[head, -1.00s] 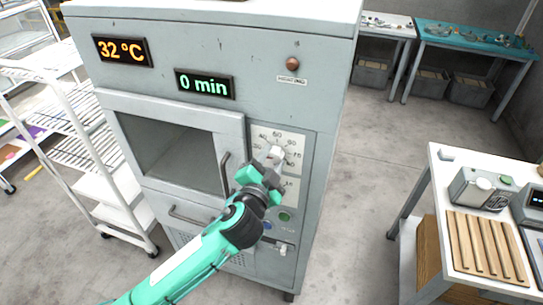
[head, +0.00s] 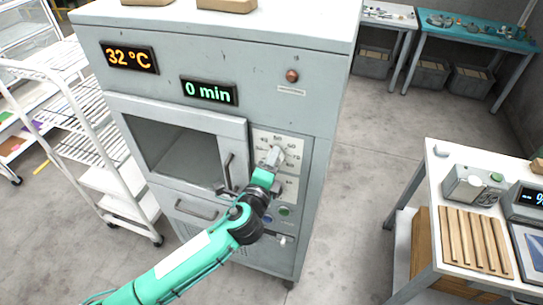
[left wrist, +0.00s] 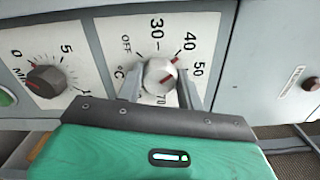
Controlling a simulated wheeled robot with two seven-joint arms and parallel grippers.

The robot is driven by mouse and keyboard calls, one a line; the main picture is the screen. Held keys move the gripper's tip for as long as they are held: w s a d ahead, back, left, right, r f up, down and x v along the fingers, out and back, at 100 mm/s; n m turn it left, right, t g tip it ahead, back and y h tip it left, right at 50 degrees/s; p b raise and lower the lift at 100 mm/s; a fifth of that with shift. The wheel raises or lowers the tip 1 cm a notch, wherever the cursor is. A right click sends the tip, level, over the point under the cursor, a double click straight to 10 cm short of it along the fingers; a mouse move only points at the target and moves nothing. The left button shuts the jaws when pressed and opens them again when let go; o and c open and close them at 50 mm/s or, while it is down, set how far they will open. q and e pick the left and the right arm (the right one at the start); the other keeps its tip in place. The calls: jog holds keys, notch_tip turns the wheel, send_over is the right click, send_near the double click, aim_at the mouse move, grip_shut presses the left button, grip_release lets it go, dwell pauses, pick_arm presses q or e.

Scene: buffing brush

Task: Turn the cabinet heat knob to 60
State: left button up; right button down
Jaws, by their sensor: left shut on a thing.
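The heat knob (left wrist: 160,75) is a pale round knob with a red mark, on a white dial plate marked OFF, 30, 40, 50 and 70. Its red pointer appears to face about 40; the exact reading is unclear. My left gripper (left wrist: 160,92) is shut on it, one finger on each side. In the head view, my left gripper (head: 270,165) reaches the upper dial on the front of the grey cabinet (head: 270,110) and partly hides the knob. The temperature display (head: 129,57) reads 32 °C. My right gripper is not in view.
A dark timer knob (left wrist: 45,80) sits beside the heat dial. A time display (head: 208,91) reads 0 min. A reddish lamp (head: 292,75) is above the dials. A white rack (head: 95,130) stands left and a white table (head: 425,245) right, with clear floor between cabinet and table.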

pick_arm(q)
jog(key=shift+s+d+m+p, duration=0.1)
jog(key=shift+m+p, duration=1)
jog(key=shift+m, duration=3)
jog(key=shift+d+m+p, duration=0.1)
jog(key=shift+m+p, duration=1)
jog(key=shift+m, duration=3)
jog(key=o, duration=1)
jog(key=shift+c, duration=0.2)
jog(key=shift+o, duration=0.2)
jog(key=shift+r, duration=0.1)
